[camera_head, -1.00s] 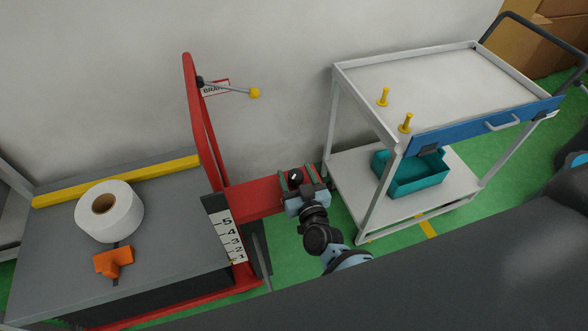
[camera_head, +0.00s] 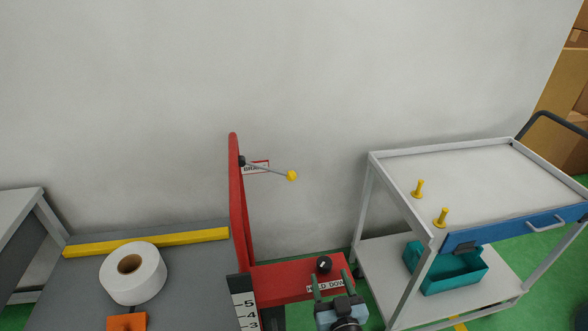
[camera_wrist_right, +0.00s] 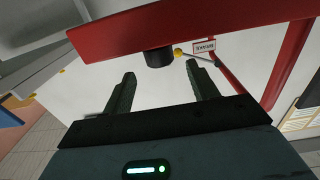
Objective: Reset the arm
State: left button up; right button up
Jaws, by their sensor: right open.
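My right gripper (camera_head: 331,276) is at the bottom of the head view, in front of a red ledge (camera_head: 280,279). Its two dark fingers are apart with nothing between them; they also show open in the right wrist view (camera_wrist_right: 161,80). A black knob (camera_head: 323,264) sits on the ledge just beyond the fingers, not gripped. The knob also shows in the right wrist view (camera_wrist_right: 159,57), beyond the fingertips. A label reading "HOLD DOWN" (camera_head: 325,286) is on the ledge front, partly covered by the gripper. My left gripper is not in view.
A red post (camera_head: 237,200) carries a brake lever with a yellow ball (camera_head: 292,175). Left is a grey bench (camera_head: 200,285) with a white roll (camera_head: 133,273), a yellow bar (camera_head: 145,242) and an orange part (camera_head: 126,322). A cart (camera_head: 470,185) with a teal bin (camera_head: 455,275) stands right.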

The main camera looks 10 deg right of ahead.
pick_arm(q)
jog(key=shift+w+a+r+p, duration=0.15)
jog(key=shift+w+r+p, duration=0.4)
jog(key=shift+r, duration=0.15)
pick_arm(e)
jog(key=s+d+f+g, duration=0.1)
jog(key=s+f+g, duration=0.2)
jog(key=s, duration=0.7)
jog(key=s+d+f+n+g+y, duration=0.1)
jog(key=s+d+f+g, duration=0.1)
jog(key=s, duration=0.8)
jog(key=s+d+f+g, duration=0.1)
jog(key=s+f+g, duration=0.3)
jog(key=s, duration=0.6)
jog(key=shift+d+f+n+y, duration=0.2)
jog(key=shift+f+n+y, duration=0.15)
jog(key=shift+f, duration=0.55)
